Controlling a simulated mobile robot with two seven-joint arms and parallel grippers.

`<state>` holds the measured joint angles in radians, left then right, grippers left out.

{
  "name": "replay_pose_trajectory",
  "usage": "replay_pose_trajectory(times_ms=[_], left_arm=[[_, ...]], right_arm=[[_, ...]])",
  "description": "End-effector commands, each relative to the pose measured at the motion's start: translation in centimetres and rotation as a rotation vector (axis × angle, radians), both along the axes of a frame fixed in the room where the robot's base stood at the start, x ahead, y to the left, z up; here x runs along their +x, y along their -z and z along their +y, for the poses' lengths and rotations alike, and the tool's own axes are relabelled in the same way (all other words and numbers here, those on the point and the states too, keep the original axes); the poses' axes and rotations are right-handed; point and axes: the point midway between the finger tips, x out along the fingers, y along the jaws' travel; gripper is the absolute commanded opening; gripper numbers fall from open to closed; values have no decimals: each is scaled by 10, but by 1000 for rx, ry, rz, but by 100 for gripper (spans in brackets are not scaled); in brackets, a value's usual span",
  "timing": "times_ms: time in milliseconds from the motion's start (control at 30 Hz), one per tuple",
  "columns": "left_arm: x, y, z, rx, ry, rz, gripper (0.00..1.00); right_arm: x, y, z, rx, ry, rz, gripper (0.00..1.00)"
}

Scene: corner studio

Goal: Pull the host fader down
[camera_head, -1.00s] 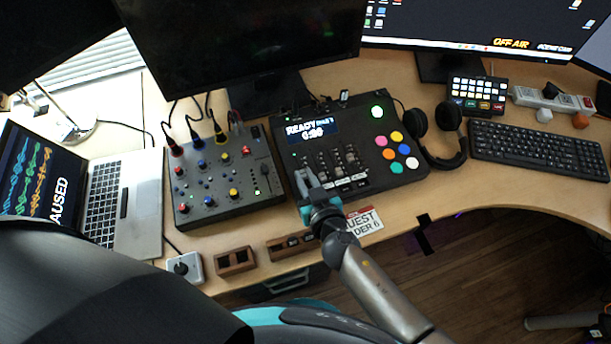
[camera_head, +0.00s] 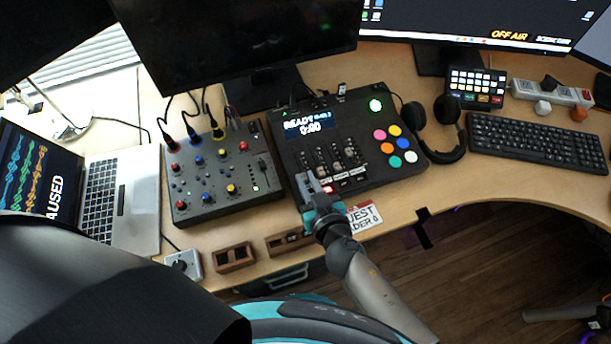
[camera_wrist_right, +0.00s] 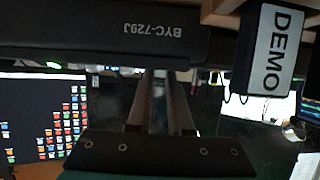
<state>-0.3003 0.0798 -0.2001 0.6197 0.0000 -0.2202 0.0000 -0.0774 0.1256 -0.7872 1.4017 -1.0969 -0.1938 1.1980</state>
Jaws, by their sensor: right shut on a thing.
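The black fader console (camera_head: 372,190) lies on the desk, with a small screen reading READY 0:00. Several upright fader slots with caps (camera_head: 336,166) are on its left part. My right gripper (camera_head: 308,181) is at the left end of this fader row, near the console's front edge. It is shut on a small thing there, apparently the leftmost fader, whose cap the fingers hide. A red light (camera_head: 327,189) glows beside the fingers. In the right wrist view my fingers (camera_wrist_right: 161,78) reach the dark console edge, and the cap cannot be made out. My left gripper is not in view.
A grey mixer (camera_head: 222,205) with cables stands left of the console; headphones (camera_head: 459,152) and a keyboard (camera_head: 540,145) are to the right. Small wooden holders (camera_head: 234,258) and a GUEST FADER card (camera_head: 364,217) lie along the front edge. A monitor stands behind.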

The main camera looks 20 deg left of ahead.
Motion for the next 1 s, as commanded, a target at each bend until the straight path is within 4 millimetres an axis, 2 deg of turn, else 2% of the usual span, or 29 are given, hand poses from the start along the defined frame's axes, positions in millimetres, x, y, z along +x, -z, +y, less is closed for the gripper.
replay_pose_trajectory(times_ms=[133, 167, 267, 633, 767, 1000], left_arm=[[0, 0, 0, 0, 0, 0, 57], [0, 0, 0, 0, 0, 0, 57], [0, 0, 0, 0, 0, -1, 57], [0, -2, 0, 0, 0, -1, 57], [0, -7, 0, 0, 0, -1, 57], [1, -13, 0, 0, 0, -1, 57]], right_arm=[[-2, 2, -1, -4, 0, 4, 0], [-2, 2, -1, -4, 0, 4, 20], [-2, 2, -1, -4, 0, 4, 31], [-6, -1, -4, -2, 0, 3, 31], [-19, -8, -12, -2, 0, 5, 31], [-53, -24, -35, -3, 0, 5, 31]])
